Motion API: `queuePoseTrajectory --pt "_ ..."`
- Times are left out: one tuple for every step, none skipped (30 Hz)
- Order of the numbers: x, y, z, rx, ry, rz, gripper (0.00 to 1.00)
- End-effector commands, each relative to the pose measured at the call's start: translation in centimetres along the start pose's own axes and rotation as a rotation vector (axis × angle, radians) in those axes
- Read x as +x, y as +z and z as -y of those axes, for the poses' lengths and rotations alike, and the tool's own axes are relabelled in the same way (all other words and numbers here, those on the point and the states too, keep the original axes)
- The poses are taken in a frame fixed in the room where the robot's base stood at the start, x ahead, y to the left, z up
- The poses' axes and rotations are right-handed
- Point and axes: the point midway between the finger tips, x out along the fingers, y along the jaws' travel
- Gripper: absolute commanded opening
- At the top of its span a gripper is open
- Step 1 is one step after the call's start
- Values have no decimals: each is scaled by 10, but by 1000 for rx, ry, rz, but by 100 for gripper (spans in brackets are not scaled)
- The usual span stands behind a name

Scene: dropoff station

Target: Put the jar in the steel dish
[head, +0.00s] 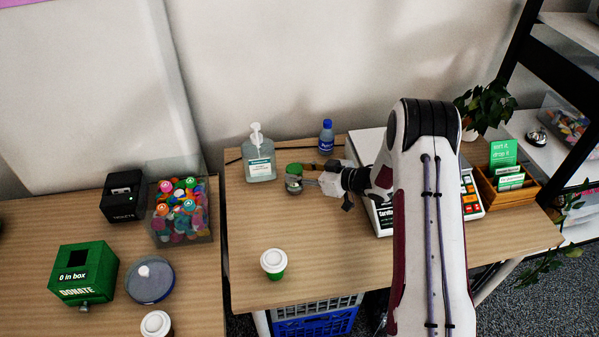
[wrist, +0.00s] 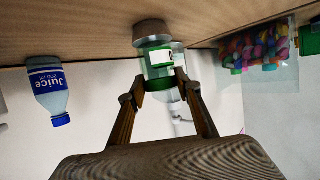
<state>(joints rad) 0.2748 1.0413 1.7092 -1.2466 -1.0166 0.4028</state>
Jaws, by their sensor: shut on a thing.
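The jar (head: 293,181) is a small clear jar with a green lid, on the wooden table left of my gripper in the head view. In the wrist view, where the table is at the top, the jar (wrist: 160,63) stands in line with a grey metal dish (wrist: 152,30). The jar's base is at the dish's rim; whether it rests on the dish's floor is hidden. My gripper (head: 306,175) is shut on the jar from its right. Its fingers (wrist: 163,88) lie on both sides of the green lid.
A sanitizer pump bottle (head: 259,158) stands close behind and left of the jar. A blue-capped juice bottle (head: 326,139) is behind my gripper. A scale (head: 470,196) is under my arm. A lidded cup (head: 273,263) stands near the front. Table between cup and jar is clear.

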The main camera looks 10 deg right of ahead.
Motion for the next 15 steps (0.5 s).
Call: queuePoseTrajectory --pt "0 0 0 -1 0 -1 11" --pt "0 0 0 -1 1 -1 11" --pt "0 0 0 -1 1 -1 11" --pt "0 0 0 -1 0 -1 11" --pt "0 0 0 -1 0 -1 11" --pt "0 0 0 -1 0 -1 11" --pt "0 0 0 -1 0 -1 11" --pt "0 0 0 -1 0 -1 11" --pt "0 0 0 -1 0 -1 11" --pt "0 0 0 -1 0 -1 11" --pt "1 1 0 -1 0 -1 11" --pt "1 2 0 -1 0 -1 11" --pt "1 2 0 -1 0 -1 11" --pt "1 3 0 -1 0 -1 11" --pt "2 3 0 -1 0 -1 11"
